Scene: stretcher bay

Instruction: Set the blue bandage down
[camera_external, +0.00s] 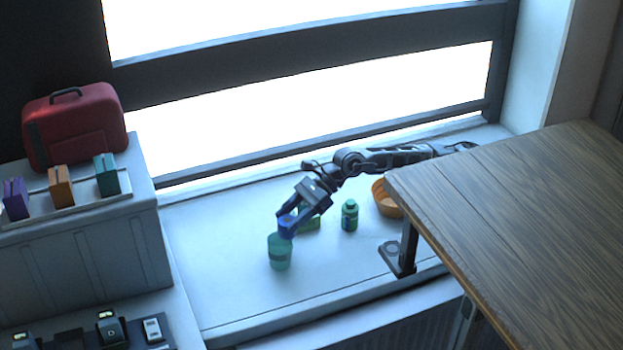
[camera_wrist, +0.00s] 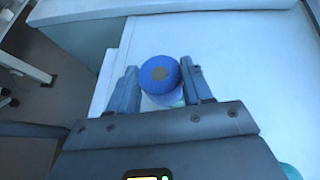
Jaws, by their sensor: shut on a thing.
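My gripper (camera_external: 291,216) is shut on the blue bandage (camera_external: 286,230), a round roll. In the wrist view the bandage (camera_wrist: 159,75) sits between the two fingers, with a grey-brown centre on its face. In the external view the bandage is held right at the top of a teal cup (camera_external: 279,256) on the white surface. Whether it touches the cup or hangs just above it, I cannot tell. In the wrist view the cup is mostly hidden under the bandage and gripper.
A green bottle (camera_external: 349,216) and an orange basket (camera_external: 382,199) stand to the right. A green thing (camera_external: 311,222) is partly hidden behind my gripper. A wooden table (camera_external: 520,215) overhangs at right. The white surface (camera_external: 220,250) is clear left of the cup.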

